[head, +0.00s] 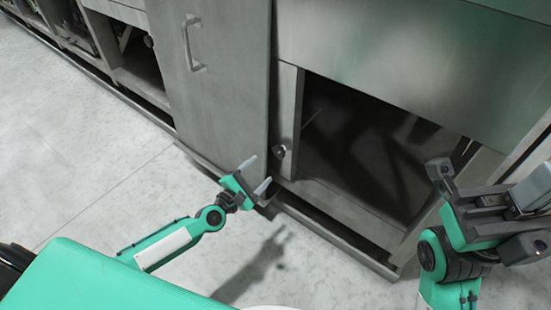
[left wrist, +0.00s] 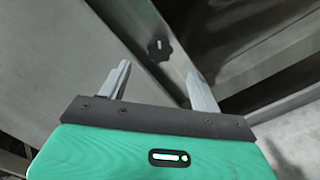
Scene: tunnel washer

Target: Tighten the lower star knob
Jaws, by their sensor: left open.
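A small dark star knob (head: 279,151) sits low on the narrow grey post beside the opening in the head view. In the left wrist view the knob (left wrist: 160,49) is dark with a pale slot-like mark in its middle. My left gripper (head: 257,173) is open, its two pale fingers apart and empty. It is just in front of the knob, to its lower left in the head view. In the left wrist view the knob shows beyond the fingertips, between their lines, apart from both. My right gripper (head: 482,210) is at the right edge; its fingertips are hard to make out.
A tall grey door panel (head: 213,80) with a handle (head: 191,45) stands left of the post. A dark open bay (head: 360,145) lies to its right, above a low sill rail (head: 335,238). The pale floor (head: 85,150) in front is clear.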

